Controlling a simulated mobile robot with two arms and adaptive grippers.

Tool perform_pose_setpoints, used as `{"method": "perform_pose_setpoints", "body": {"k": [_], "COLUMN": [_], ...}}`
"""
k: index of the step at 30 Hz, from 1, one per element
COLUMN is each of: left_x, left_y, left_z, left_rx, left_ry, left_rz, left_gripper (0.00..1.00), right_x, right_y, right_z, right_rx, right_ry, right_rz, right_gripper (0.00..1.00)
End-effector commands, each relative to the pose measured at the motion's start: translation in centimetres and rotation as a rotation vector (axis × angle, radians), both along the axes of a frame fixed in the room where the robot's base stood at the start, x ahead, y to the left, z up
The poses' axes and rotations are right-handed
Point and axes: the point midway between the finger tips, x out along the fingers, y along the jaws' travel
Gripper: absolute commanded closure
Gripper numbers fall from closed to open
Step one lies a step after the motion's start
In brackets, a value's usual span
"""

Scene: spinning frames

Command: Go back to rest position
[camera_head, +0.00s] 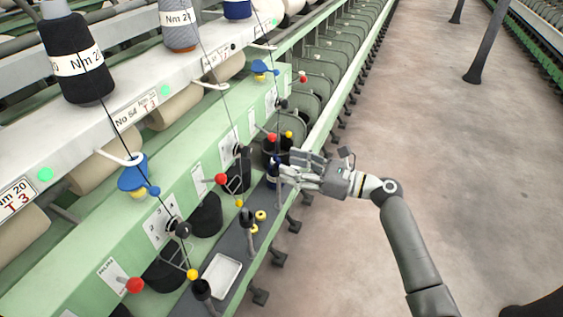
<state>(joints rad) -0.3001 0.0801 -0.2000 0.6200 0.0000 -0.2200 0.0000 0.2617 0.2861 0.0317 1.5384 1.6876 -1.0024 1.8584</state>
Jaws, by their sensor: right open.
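My right gripper (284,172) is at the front edge of the spinning frame (88,240), by a dark blue bobbin (273,177) on the grey shelf. It is open. The fingertips are close to the bobbin; I cannot tell whether they touch it. My right arm reaches in from the lower right over the floor. My left gripper is not in view.
Large yarn spools, one black (72,55) and one grey (180,25), stand on the upper rail. A white tray (221,276) lies on the grey shelf (240,255). Thin threads run down to the machine. The floor (450,150) at right is open, with dark posts further back.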

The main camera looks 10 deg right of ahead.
Motion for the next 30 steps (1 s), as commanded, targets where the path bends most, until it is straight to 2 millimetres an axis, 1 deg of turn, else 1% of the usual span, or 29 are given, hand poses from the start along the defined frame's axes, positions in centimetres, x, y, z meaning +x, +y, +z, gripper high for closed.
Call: {"method": "perform_pose_setpoints", "body": {"k": [14, 17, 19, 20, 23, 24, 26, 27, 29, 30], "left_x": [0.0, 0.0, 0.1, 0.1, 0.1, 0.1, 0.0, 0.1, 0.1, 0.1], "left_y": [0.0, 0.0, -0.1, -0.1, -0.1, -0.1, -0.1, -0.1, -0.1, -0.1], "left_z": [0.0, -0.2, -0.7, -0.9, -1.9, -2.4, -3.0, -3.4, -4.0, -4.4], "left_rx": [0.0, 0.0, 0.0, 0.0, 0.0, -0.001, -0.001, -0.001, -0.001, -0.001], "left_ry": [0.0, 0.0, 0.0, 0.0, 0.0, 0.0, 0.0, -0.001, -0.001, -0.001], "left_rz": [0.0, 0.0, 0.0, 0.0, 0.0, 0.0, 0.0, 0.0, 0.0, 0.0], "left_gripper": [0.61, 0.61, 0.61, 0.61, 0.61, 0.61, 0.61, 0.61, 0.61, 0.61], "right_x": [-0.1, 0.0, 0.1, 0.1, 0.0, -0.3, -1.0, -1.6, -2.8, -3.8], "right_y": [-0.1, -0.2, -0.3, -0.5, -0.9, -1.2, -1.7, -2.1, -2.6, -2.9], "right_z": [0.0, -1.1, -3.5, -5.0, -11.5, -14.6, -19.3, -22.3, -26.7, -29.7], "right_rx": [-0.001, -0.019, -0.062, -0.092, -0.231, -0.303, -0.417, -0.496, -0.613, -0.691], "right_ry": [-0.001, 0.001, 0.004, 0.006, 0.007, 0.005, 0.001, -0.003, -0.01, -0.016], "right_rz": [0.0, -0.009, -0.028, -0.039, -0.078, -0.089, -0.099, -0.099, -0.088, -0.075], "right_gripper": [0.5, 0.5, 0.5, 0.5, 0.5, 0.5, 0.5, 0.5, 0.5, 0.5]}}
